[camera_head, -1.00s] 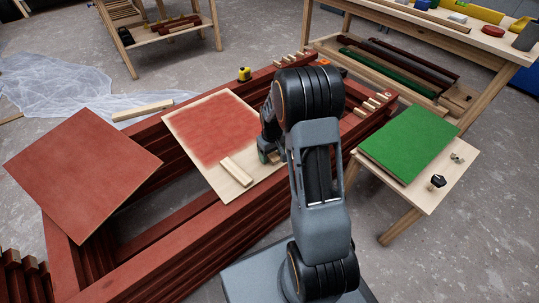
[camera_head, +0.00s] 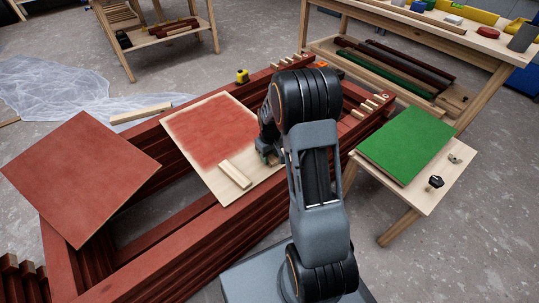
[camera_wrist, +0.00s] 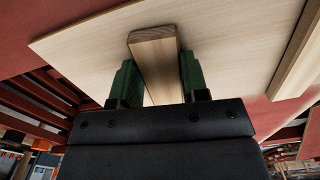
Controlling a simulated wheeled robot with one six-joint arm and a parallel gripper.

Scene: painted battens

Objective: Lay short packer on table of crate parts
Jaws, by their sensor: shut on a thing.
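The short packer, a pale wooden block (camera_wrist: 155,62), is between the two green fingers of my gripper (camera_wrist: 155,80) in the wrist view. My gripper is shut on it. In the head view my gripper (camera_head: 268,152) is low over the right edge of the plywood board with a red painted patch (camera_head: 205,130). My own arm hides most of the packer there. I cannot tell whether the packer still touches the board. Which surface is the table of crate parts is not certain; a low wooden table (camera_head: 160,40) at the back left holds dark red pieces.
Another pale block (camera_head: 235,174) lies on the board. The board rests on stacked dark red battens (camera_head: 150,255), with a red panel (camera_head: 80,175) at left. A small table (camera_head: 425,200) with a green panel (camera_head: 405,143) stands right. A workbench (camera_head: 470,45) is behind; plastic sheeting (camera_head: 60,90) covers floor.

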